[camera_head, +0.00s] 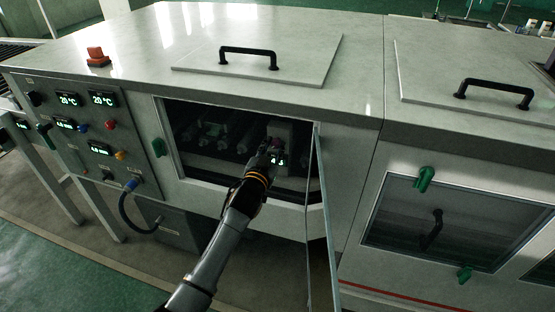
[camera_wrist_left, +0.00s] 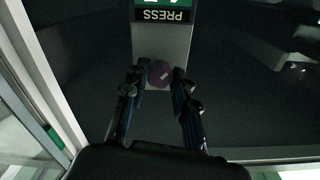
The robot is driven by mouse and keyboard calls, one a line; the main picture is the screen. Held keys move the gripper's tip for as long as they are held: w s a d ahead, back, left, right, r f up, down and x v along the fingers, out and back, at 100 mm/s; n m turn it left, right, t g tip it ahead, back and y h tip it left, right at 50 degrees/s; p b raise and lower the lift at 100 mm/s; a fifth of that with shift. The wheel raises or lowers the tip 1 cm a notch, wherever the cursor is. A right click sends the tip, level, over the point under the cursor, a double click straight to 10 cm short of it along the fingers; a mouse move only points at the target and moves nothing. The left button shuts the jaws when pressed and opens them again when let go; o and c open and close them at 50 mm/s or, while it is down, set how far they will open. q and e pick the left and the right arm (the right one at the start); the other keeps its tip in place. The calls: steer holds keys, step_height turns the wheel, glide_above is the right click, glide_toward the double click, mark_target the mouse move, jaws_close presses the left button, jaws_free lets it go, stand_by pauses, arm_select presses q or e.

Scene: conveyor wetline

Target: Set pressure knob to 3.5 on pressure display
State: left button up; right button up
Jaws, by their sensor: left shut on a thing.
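The pressure unit is a pale box (camera_head: 280,131) inside the open window of the machine. Its small display (camera_head: 277,161) shows green digits, partly covered by my gripper and too small to read surely. In the left wrist view the green display (camera_wrist_left: 160,3) is cut off at the top edge, above an upside-down PRESS label (camera_wrist_left: 165,15). The purple round pressure knob (camera_wrist_left: 160,74) sits below that label. My left gripper (camera_head: 266,158) reaches in through the window; its fingers (camera_wrist_left: 159,88) are shut on the knob, one on each side.
The hinged glass door (camera_head: 322,215) stands open just right of my left arm. A control panel with displays (camera_head: 68,99) and buttons is on the left of the machine. Rollers (camera_head: 222,140) lie inside the window. A closed window (camera_head: 455,225) with green latches is at right.

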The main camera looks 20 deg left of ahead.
arm_select(q)
steer(key=m, duration=0.3)
steer(key=shift+m, duration=0.3)
steer(key=shift+m, duration=0.7)
steer(key=o, duration=0.8)
